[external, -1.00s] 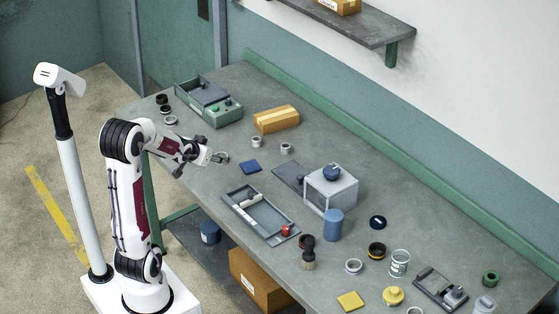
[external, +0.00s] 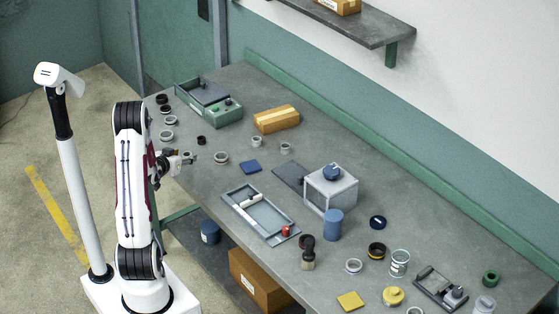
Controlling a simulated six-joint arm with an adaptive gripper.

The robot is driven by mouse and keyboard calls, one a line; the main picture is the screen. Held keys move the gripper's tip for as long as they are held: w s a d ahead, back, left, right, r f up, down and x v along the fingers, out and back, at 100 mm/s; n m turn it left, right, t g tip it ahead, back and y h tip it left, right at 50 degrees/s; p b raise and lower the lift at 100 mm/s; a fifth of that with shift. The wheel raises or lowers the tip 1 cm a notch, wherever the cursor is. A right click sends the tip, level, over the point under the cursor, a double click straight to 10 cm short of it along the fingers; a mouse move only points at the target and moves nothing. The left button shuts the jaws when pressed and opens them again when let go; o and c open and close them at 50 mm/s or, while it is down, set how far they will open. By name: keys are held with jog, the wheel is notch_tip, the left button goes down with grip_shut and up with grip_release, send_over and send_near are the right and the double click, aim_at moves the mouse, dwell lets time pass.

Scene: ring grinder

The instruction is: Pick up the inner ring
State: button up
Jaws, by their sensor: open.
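My gripper (external: 190,157) is at the table's left front edge, pointing right, and is open with nothing seen between its fingers. A silver ring with a dark centre (external: 221,158) lies just to its right, apart from it. A small dark ring (external: 201,140) lies behind the gripper, and another silver ring (external: 167,135) lies near the left edge. Two more small silver rings (external: 256,141) (external: 286,148) stand near the middle. I cannot tell which of these is the inner ring.
Several dark and silver rings (external: 166,109) line the left edge beside a green control box (external: 225,112). Bare tabletop surrounds the nearest silver ring.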

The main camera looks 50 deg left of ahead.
aim_at(186, 155)
jog(key=shift+s+a+f, duration=0.8)
jog(key=shift+a+f, duration=0.2)
jog(key=shift+a, duration=0.15)
jog(key=shift+w, duration=0.1)
jog(key=shift+x, duration=1.25)
jog(key=shift+w, duration=0.1)
jog(key=shift+x, duration=2.5)
jog(key=shift+w+d, duration=0.1)
jog(key=shift+d, duration=0.05)
jog(key=shift+c, duration=0.5)
jog(key=c, duration=1.2)
